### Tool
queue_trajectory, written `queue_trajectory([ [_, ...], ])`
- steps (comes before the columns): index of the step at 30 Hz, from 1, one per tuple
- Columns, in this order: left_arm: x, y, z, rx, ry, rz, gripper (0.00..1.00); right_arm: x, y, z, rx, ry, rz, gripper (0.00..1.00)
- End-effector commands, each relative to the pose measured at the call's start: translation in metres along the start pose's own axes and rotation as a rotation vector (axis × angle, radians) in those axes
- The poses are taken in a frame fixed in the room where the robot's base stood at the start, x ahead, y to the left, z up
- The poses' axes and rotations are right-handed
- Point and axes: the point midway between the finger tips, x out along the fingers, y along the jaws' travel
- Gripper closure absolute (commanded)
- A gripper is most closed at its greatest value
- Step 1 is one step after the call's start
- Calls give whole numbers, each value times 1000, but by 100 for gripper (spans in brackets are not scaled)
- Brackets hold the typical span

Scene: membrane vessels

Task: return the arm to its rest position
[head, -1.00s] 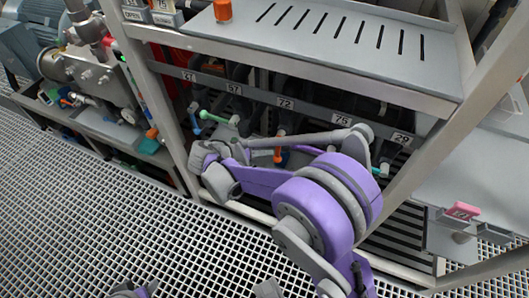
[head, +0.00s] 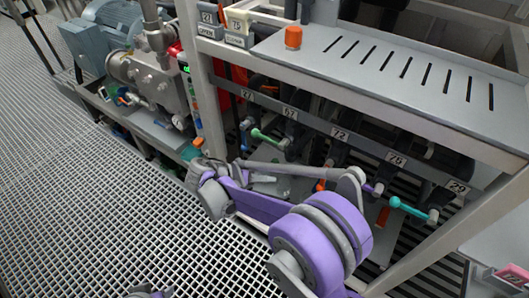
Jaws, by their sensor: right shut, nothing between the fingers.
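My right arm, purple and grey, comes in from the bottom and reaches up and left in front of the valve rack. My right gripper (head: 204,172) is at its far end, near the rack's left post. It is shut and holds nothing that I can see; its fingertips are small and partly hidden. A purple and grey piece of my own body shows at the bottom edge, but my left gripper is not in view.
The rack has numbered valves with coloured handles, among them a green one (head: 266,137) and a teal one (head: 408,208). A slotted shelf (head: 400,70) carries an orange cap (head: 293,37). A pump (head: 150,72) stands at left. Grating floor (head: 70,190) is open at lower left.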

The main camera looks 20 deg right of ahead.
Motion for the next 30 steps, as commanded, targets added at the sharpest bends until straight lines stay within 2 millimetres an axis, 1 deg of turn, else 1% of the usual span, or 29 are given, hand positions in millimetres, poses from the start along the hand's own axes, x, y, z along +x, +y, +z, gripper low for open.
queue_trajectory([
  [6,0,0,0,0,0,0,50,-1,1,0,-2,-2,-2,100],
  [8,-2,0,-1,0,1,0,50,-1,6,-1,-12,-9,-11,100],
  [10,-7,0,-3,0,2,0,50,-2,18,-2,-37,-28,-39,100],
  [11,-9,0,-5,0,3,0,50,-2,25,-3,-53,-40,-57,100],
  [14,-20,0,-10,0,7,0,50,-5,56,-2,-124,-87,-144,100],
  [15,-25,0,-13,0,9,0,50,-6,70,0,-155,-108,-189,100],
  [17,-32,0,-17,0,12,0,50,-9,90,5,-200,-133,-261,100],
  [18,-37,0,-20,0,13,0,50,-12,103,9,-228,-146,-310,100],
  [21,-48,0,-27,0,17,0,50,-20,132,22,-286,-167,-435,100],
  [24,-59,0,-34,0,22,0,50,-30,157,37,-327,-169,-560,100],
  [27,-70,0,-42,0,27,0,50,-42,179,53,-353,-151,-682,100],
  [30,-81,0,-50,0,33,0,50,-55,197,69,-363,-117,-796,100],
])
